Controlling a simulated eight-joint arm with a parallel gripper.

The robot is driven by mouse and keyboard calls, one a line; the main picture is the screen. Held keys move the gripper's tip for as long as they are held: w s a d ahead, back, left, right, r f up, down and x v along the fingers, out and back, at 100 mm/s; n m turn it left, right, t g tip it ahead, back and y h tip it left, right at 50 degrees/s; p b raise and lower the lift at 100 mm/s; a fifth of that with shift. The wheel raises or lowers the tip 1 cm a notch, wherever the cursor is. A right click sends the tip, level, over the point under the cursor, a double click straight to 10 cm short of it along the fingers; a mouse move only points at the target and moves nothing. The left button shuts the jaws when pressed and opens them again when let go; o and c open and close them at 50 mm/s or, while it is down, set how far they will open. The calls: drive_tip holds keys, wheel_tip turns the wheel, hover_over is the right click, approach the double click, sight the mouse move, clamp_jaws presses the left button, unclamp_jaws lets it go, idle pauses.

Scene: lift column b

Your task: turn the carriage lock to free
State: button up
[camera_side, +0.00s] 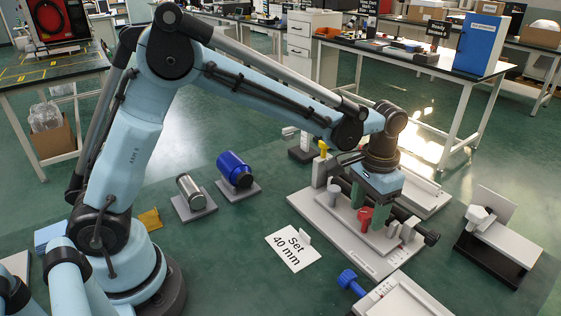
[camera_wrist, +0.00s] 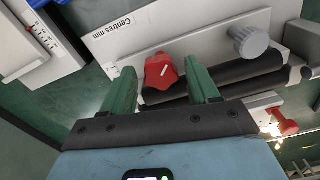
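A red knob (camera_side: 365,216) stands on the grey fixture plate, below my gripper. In the wrist view this red knob (camera_wrist: 163,72) has a short white mark on its face. I cannot read which setting the mark points to, nor any label naming it the carriage lock. My gripper (camera_side: 360,199) points down over the fixture. Its green fingers are apart in the wrist view (camera_wrist: 164,84), with the knob between and slightly beyond their tips. A gap shows on each side, and I see no contact.
A card reading "Set 40 mm" (camera_side: 291,250) lies in front. A blue knob (camera_side: 350,282) is nearby.

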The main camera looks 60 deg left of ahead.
drive_tip(key=c, duration=0.9)
drive_tip(key=shift+n, duration=0.4)
drive_tip(key=shift+d+n, duration=0.1)
drive_tip(key=shift+n, duration=2.3)
drive_tip(key=o, duration=1.1)
drive_tip(key=shift+c, duration=0.2)
